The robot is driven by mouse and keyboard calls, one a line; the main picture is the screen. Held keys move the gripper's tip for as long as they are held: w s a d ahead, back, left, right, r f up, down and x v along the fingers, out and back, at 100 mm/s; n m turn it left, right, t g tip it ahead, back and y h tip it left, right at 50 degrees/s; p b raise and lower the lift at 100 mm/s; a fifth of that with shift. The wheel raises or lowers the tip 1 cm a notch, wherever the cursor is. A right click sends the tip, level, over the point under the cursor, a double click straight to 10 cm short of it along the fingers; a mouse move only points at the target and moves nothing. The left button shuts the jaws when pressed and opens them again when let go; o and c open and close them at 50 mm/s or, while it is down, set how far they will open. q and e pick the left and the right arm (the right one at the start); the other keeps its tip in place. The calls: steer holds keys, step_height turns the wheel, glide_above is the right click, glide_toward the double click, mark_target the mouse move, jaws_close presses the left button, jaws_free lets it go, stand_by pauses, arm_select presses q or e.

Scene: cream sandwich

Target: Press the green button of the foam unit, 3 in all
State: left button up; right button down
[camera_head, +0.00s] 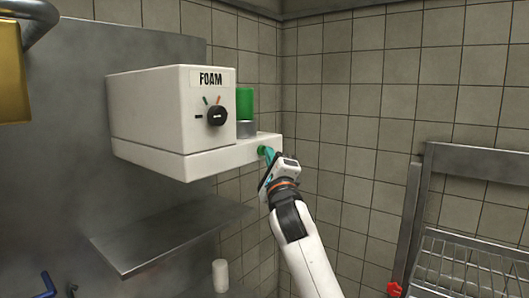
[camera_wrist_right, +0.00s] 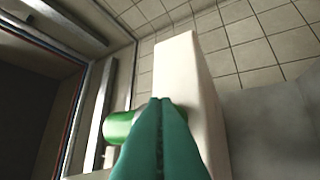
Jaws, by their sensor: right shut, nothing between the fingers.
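The foam unit (camera_head: 150,110) is a white box on the steel wall, labelled FOAM, with a black dial. My left gripper is not in view.
A green cylinder (camera_head: 245,103) stands in a grey holder on the ledge; a green cylinder also shows left of the fingers (camera_wrist_right: 120,126). A steel shelf (camera_head: 165,235) lies below the unit. A wire rack (camera_head: 465,265) is at lower right. A white cylinder (camera_head: 220,275) stands below.

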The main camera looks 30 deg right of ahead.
steer(key=shift+w+a, duration=0.1)
steer(key=shift+w, duration=0.05)
stand_by(0.5)
steer(key=shift+s+d, duration=0.3)
steer(key=shift+s, duration=0.5)
steer(key=shift+s, duration=0.1)
steer(key=shift+s+d, duration=0.35)
steer(key=shift+s, duration=0.4)
steer(key=shift+s+d, duration=0.3)
steer(key=shift+s, duration=0.4)
steer(key=shift+s+d, duration=0.35)
steer(key=shift+s, duration=0.4)
